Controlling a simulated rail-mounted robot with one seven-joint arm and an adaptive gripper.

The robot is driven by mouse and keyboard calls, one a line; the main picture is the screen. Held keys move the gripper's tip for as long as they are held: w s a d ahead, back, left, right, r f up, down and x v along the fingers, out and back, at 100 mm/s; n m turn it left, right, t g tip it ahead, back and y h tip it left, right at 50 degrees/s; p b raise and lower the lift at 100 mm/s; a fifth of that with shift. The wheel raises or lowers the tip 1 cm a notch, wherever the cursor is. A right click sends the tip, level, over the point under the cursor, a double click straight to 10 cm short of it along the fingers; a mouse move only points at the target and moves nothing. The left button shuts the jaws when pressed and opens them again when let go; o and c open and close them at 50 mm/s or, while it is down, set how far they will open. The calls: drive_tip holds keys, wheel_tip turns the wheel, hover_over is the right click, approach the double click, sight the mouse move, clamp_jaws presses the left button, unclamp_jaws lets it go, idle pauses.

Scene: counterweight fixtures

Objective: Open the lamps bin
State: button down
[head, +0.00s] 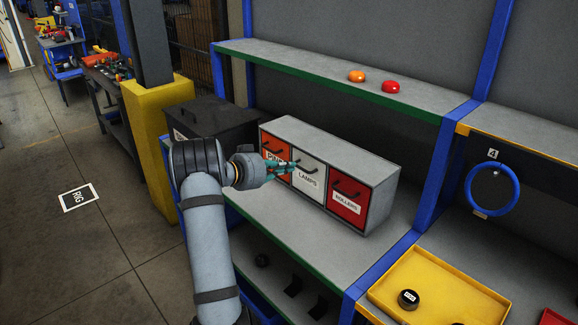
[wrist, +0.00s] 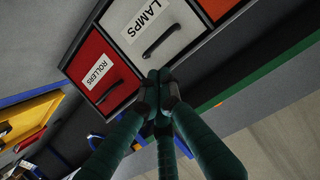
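The lamps bin (head: 309,176) is the white middle drawer of a grey three-drawer cabinet (head: 330,147). Its front looks flush with its neighbours, so it appears closed. In the wrist view the white front (wrist: 165,22) carries the label LAMPS and a dark bar handle (wrist: 161,42). My gripper (head: 295,165) is in front of the cabinet, near the left side of the lamps front. In the wrist view its green fingers meet at their dark tips (wrist: 158,77), with nothing visible between them. The tips appear just off the handle; exact contact cannot be told.
The red rollers drawer (head: 346,196) is to the right, and an orange drawer (head: 274,147), partly hidden by my gripper, is to the left. A dark box (head: 213,117) stands behind my arm. A shelf (head: 340,78) with two domed buttons runs above. The bench (head: 290,229) in front is clear.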

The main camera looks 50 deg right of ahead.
sight(313, 165)
drive_tip(key=p+x, duration=0.2)
drive_tip(key=x, duration=0.6)
drive_tip(key=shift+f, duration=0.1)
drive_tip(key=shift+f, duration=0.1)
